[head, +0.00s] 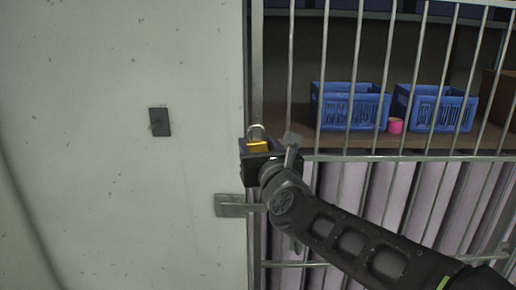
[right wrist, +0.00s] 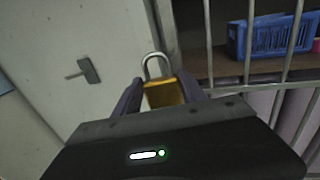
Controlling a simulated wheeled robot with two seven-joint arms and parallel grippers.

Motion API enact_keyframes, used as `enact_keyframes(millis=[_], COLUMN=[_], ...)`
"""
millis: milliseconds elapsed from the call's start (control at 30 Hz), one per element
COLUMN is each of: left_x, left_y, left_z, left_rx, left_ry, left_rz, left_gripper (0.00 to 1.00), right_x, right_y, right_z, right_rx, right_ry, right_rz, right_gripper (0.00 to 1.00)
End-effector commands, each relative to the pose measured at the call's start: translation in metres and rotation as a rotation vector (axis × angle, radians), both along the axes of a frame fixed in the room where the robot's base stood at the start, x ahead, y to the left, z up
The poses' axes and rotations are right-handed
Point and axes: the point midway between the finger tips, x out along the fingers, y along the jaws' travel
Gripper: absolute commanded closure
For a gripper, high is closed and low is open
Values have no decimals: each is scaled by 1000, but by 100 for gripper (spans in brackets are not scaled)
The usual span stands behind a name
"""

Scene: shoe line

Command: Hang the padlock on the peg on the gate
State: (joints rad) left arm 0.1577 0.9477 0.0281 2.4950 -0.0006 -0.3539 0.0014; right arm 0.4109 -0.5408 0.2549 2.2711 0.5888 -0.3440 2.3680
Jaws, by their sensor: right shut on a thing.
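The padlock (head: 257,145) has a yellow body and a silver shackle that points up. It also shows in the right wrist view (right wrist: 163,92), between the two fingers. My right gripper (head: 257,151) is shut on the padlock's body and holds it near the left edge of the barred gate (head: 325,158). The peg is probably the dark plate with a short pin (head: 159,122) on the pale wall to the left; it also shows in the right wrist view (right wrist: 84,71). The padlock is apart from it. My left gripper is not in view.
A metal latch plate (head: 232,205) sits on the wall's edge below my right gripper. Behind the bars, blue crates (head: 349,108) and a pink roll (head: 395,125) stand on a brown shelf (head: 365,140). The wall around the dark plate is clear.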

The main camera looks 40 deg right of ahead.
Motion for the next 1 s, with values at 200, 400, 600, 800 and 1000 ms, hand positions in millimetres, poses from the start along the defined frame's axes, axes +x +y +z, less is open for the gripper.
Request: enact_keyframes(millis=[200,400,600,800,1000], left_x=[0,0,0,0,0], left_y=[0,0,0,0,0], left_z=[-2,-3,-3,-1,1], left_rx=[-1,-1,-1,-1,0], left_ry=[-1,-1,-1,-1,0], left_rz=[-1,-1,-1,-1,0], left_gripper=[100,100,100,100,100], right_x=[12,22,32,43,53], right_y=[-9,-17,-25,-33,-41], right_z=[-1,-2,-3,-4,-4], right_rx=[1,0,0,0,-1], right_ry=[-1,-1,-1,0,-1], right_rz=[-1,-1,-2,-1,-1], right_gripper=[100,100,100,100,100])
